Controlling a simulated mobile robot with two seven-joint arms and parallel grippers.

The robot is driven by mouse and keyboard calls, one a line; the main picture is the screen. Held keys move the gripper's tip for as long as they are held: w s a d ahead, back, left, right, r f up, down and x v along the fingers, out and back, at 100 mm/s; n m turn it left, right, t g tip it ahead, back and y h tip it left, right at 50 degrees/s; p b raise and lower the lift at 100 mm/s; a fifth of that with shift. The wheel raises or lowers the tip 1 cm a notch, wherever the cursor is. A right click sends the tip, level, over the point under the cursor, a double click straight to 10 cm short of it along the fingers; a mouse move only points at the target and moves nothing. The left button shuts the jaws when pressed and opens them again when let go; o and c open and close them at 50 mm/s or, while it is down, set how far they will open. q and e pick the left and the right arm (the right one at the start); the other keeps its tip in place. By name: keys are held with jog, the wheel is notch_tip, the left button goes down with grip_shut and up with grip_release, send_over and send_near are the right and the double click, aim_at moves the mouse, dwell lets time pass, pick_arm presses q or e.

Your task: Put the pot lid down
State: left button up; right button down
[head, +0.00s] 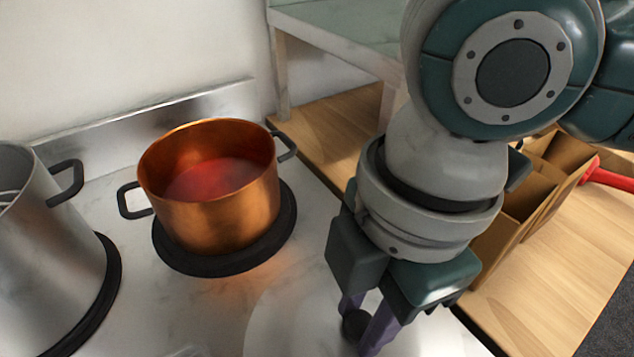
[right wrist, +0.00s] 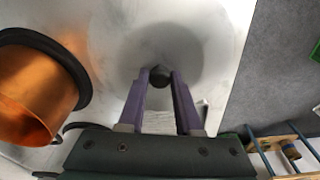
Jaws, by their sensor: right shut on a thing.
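The pot lid (head: 275,318) is a pale round disc with a dark knob at the bottom of the head view, partly cut off by the frame edge. In the right wrist view its dark knob (right wrist: 160,76) sits between the fingertips, over a faint greyish disc. My right gripper (head: 362,328) points down with its purple fingers shut on the knob; it also shows in the right wrist view (right wrist: 158,84). I cannot tell whether the lid touches the surface below. My left gripper is not in view.
An open copper pot (head: 215,205) with red-glowing contents stands on a black burner (head: 225,260), left of the lid. A steel pot (head: 45,260) is at the far left. Cardboard boxes (head: 525,195) and a red-handled thing (head: 610,177) lie on the wooden counter (head: 560,290) at right.

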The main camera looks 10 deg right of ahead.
aim_at(359, 336)
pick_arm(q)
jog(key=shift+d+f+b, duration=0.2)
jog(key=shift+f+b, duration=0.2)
pick_arm(e)
jog(key=shift+f, duration=2.15)
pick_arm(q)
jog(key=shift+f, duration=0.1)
pick_arm(e)
jog(key=shift+f, duration=0.15)
